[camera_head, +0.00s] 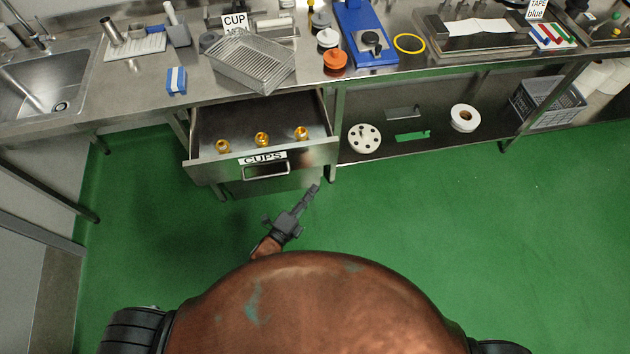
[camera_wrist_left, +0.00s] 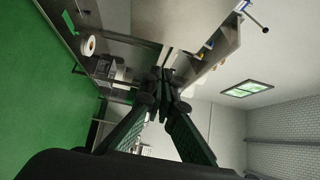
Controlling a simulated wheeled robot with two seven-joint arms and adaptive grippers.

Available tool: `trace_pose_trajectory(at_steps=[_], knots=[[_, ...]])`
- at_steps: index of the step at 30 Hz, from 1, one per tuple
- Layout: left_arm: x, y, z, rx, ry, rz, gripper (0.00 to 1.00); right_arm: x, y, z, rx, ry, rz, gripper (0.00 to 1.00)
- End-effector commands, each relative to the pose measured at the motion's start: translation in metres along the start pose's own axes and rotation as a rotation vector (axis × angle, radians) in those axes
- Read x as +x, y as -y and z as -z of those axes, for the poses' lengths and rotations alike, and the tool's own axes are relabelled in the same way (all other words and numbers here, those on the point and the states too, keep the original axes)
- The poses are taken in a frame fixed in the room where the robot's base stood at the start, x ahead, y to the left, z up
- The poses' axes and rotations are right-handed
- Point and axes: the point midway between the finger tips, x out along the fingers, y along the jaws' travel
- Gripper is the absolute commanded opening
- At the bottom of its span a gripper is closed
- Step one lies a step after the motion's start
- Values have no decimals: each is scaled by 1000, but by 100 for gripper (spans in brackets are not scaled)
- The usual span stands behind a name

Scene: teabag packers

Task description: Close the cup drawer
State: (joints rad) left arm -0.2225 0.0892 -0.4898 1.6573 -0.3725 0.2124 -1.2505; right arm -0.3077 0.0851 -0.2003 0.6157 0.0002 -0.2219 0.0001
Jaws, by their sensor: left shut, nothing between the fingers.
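The cup drawer (camera_head: 214,172) is a steel drawer labelled CUPS, pulled out from under the steel counter in the head view. Several small amber cups stand in it, one of them near the middle (camera_head: 262,139). Its front has a bar handle (camera_head: 266,171) below the label. My left gripper (camera_head: 314,188) is shut and empty, in front of the drawer's right end and apart from the handle in the picture. It also shows in the left wrist view (camera_wrist_left: 166,75), fingers together. My right gripper is not in view.
A lower shelf right of the drawer holds a white roll (camera_head: 465,118) and a white disc (camera_head: 364,139). The green floor (camera_head: 430,220) before the drawer is clear.

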Motion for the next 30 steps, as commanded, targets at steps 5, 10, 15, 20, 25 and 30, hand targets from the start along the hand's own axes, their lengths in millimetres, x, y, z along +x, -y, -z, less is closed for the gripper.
trace_pose_trajectory(at_steps=[5, 10, 15, 20, 25, 30], knots=[[35, 0, 0, -2, -1, 1, 0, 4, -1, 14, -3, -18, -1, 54], [71, -1, 0, -4, 0, 0, 0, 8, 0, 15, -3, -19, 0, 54], [97, -2, -10, -1, 1, -2, 0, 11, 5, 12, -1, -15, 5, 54], [110, -2, -23, -3, 0, -3, 0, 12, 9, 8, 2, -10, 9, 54], [115, -2, -29, -4, 1, -4, 0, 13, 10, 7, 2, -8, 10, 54], [115, -2, -29, -5, 1, -4, 0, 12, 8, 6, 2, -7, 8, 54]])
